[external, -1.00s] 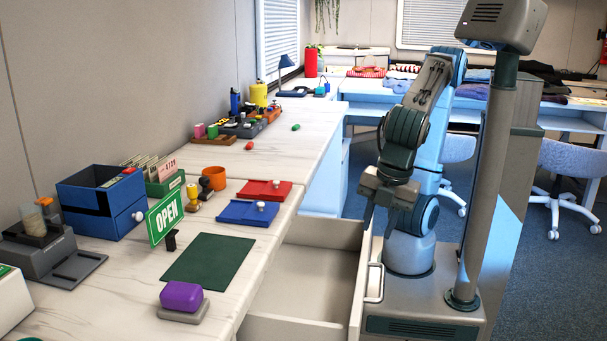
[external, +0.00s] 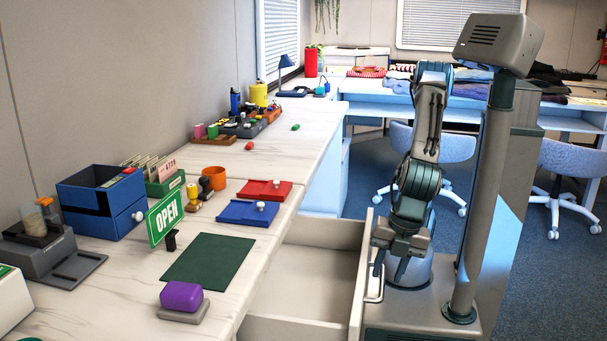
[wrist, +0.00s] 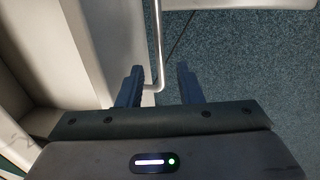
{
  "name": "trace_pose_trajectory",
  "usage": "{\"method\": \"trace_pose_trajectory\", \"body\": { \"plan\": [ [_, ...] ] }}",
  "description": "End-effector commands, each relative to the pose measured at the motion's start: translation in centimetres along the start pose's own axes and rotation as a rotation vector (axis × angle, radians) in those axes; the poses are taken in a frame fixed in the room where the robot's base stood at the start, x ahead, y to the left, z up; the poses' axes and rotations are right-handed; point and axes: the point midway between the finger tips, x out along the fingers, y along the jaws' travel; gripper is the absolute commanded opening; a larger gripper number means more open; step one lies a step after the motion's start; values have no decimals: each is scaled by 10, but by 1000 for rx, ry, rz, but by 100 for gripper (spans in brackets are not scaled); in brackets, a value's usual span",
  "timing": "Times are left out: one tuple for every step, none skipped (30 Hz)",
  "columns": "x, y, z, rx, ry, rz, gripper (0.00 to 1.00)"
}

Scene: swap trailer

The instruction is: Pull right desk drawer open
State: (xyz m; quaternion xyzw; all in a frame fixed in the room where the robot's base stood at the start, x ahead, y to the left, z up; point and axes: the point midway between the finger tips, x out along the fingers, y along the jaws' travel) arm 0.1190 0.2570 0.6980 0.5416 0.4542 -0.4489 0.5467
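The desk drawer (external: 308,265) is pulled well out from under the desk top and looks empty inside. Its front panel carries a metal bar handle (external: 379,283) on the outer side; the handle also shows in the wrist view (wrist: 158,45). My gripper (external: 391,272) points down at the drawer front, close to the handle. In the wrist view, its two dark fingers (wrist: 160,88) are spread apart, with the handle's bent end between or just ahead of them. I see no finger pressed against the bar.
The desk top (external: 150,262) bears a green mat (external: 208,259), a purple-topped stamp (external: 181,297), an OPEN sign (external: 165,216) and red and blue trays. Carpeted floor (external: 510,280) lies beyond my base.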

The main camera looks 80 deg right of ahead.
Motion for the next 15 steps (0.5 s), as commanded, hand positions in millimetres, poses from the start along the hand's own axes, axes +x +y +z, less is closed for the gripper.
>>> {"method": "trace_pose_trajectory", "body": {
  "plan": [
    [11,-1,0,-1,-1,0,33],
    [14,-1,0,-1,-1,0,33],
    [18,0,0,0,-2,0,33],
    [21,0,0,0,-1,1,33],
    [23,0,0,0,-1,1,33],
    [25,0,0,0,0,1,33],
    [26,0,0,0,0,1,33],
    [26,0,0,0,0,1,33],
    [27,0,0,0,0,1,33],
    [27,0,0,0,0,1,33],
    [27,0,0,0,0,1,33],
    [27,0,0,0,0,1,33],
    [27,0,0,0,0,1,33],
    [27,0,0,0,0,1,33],
    [27,0,0,0,0,1,33]
  ]
}}
